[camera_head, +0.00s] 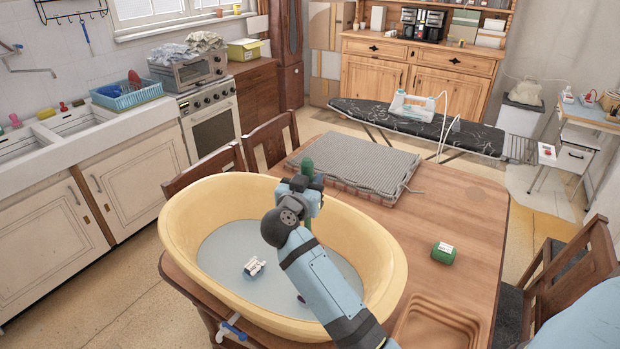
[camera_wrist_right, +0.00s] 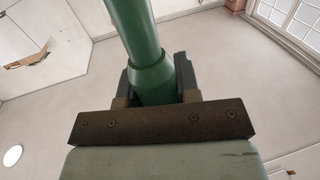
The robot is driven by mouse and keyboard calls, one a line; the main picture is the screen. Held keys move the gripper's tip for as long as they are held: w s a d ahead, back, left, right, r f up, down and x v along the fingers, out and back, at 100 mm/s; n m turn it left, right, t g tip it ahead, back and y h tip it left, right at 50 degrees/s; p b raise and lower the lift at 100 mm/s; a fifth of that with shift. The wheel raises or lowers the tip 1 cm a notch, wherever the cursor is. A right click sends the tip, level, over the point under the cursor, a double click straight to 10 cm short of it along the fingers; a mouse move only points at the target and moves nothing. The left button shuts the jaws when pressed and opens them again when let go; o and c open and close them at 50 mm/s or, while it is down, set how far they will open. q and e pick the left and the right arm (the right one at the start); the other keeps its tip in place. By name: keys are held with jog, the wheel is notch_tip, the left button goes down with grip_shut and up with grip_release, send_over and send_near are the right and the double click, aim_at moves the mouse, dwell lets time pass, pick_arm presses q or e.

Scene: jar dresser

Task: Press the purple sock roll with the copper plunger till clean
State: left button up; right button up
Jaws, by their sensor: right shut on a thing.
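My right gripper (camera_head: 308,197) is shut on a green handle (camera_head: 307,167), which stands about upright over the far side of the yellow basin (camera_head: 185,240). The handle also shows between the fingers in the right wrist view (camera_wrist_right: 150,70). I cannot see a copper head; the lower end is hidden behind my gripper and arm. A small dark purple patch (camera_head: 300,298) shows in the water by my forearm; it may be the purple sock roll, mostly covered. A white and blue patterned roll (camera_head: 254,267) lies in the water left of my arm. My left gripper is not in view.
The basin stands on a wooden table (camera_head: 460,215). A grey ribbed mat (camera_head: 355,160) lies behind it. Chairs surround the table. The table's right part is mostly clear.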

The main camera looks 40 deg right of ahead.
jog(key=b, duration=0.6)
send_over(310, 228)
jog(key=w+d, duration=0.1)
jog(key=w, duration=0.1)
jog(key=shift+f, duration=2.4)
jog(key=f, duration=0.8)
jog(key=shift+d, duration=0.2)
jog(key=shift+f, duration=0.9)
jog(key=shift+f+b, duration=0.15)
jog(key=shift+b, duration=0.15)
jog(key=shift+f, duration=0.1)
